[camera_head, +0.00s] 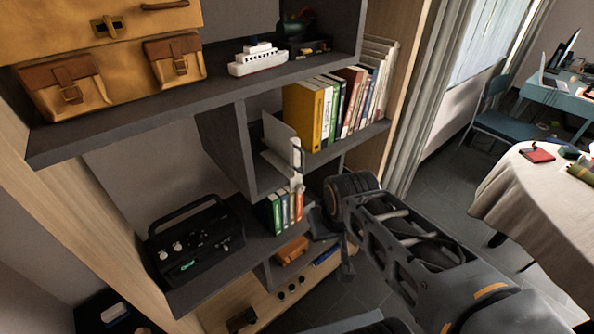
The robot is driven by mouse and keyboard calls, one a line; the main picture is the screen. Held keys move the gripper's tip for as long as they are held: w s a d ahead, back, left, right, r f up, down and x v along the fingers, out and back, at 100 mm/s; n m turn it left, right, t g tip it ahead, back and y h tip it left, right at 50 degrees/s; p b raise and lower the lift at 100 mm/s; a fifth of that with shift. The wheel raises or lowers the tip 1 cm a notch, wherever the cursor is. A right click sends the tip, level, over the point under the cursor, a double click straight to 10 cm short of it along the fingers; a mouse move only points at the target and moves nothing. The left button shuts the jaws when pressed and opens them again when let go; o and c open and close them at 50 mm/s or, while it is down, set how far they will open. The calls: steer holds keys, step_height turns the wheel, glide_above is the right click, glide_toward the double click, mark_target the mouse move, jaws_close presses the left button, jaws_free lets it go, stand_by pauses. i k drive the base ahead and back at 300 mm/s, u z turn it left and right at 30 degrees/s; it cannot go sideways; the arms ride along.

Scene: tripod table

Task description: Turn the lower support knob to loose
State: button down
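I cannot make out a support knob or a tripod table for certain in the head view. My gripper (331,244) points down in the middle of the picture, in front of the lower shelves. Its two dark fingers stand apart, and I see nothing between them. Several small dark round pieces (292,288) sit in a row on a light wooden surface below and left of it; I cannot tell what they are.
A dark shelf unit (150,118) fills the left, holding brown bags (110,50), a toy ship (258,58), books (335,103) and a black radio (195,245). A cloth-covered table (545,200) and a blue chair (497,120) stand right. Grey floor (437,185) lies between.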

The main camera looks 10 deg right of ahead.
mark_target(299, 188)
steer(key=u, duration=0.9)
steer(key=k, duration=0.5)
steer(key=u, duration=0.2)
